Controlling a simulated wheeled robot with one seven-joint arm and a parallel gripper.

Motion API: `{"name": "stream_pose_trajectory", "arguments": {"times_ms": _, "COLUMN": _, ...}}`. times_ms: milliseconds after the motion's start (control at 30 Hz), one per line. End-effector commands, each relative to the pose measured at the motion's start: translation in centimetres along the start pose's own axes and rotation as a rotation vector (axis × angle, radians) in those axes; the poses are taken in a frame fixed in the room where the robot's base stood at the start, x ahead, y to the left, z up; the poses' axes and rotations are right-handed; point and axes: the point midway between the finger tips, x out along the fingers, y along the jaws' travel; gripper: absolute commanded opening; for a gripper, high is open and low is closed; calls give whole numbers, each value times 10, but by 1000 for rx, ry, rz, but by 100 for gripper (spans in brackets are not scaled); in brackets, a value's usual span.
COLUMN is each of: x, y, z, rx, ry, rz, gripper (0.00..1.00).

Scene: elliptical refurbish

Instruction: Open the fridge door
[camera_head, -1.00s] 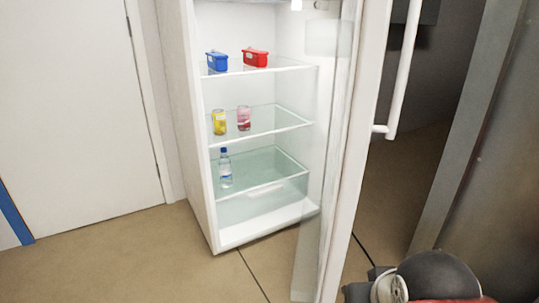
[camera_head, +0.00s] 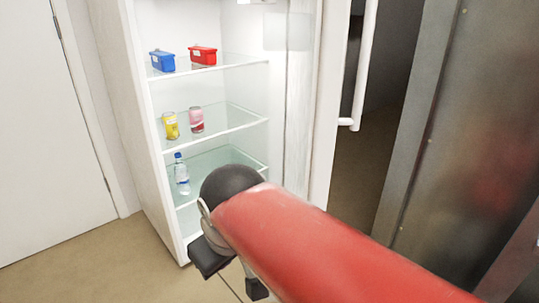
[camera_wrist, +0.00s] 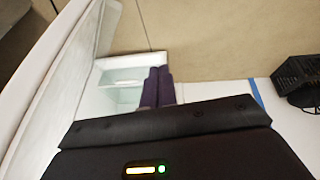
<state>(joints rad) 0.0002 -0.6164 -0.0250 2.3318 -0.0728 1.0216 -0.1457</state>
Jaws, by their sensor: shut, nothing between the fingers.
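The white fridge (camera_head: 128,110) stands open in the head view, with its lit shelves facing me. Its door (camera_head: 322,110) is swung out to the right and seen almost edge-on. The white door handle (camera_head: 362,70) is on the door's outer side. My gripper (camera_wrist: 158,72) shows in the wrist view with its two dark fingers together and empty, over the fridge's lower part (camera_wrist: 115,100). The door's inner side (camera_wrist: 62,85) is at the left there. In the head view my red arm reaches across the lower middle and hides the fridge's lower right part.
A grey metal panel (camera_head: 465,130) stands at the right. Floor (camera_head: 90,258) is clear at the lower left.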

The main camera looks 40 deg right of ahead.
Motion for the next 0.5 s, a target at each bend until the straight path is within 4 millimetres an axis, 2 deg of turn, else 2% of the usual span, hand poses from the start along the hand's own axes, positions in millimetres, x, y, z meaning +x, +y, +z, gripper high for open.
{"name": "stream_pose_trajectory", "arguments": {"times_ms": 267, "x": -14, "y": 34, "z": -38, "rx": -168, "ry": -117, "rz": 51, "gripper": 0}}
{"name": "stream_pose_trajectory", "arguments": {"times_ms": 367, "x": -18, "y": 51, "z": -56, "rx": -243, "ry": -178, "rz": 73, "gripper": 0}}
{"name": "stream_pose_trajectory", "arguments": {"times_ms": 500, "x": -25, "y": 84, "z": -87, "rx": -378, "ry": -304, "rz": 106, "gripper": 0}}
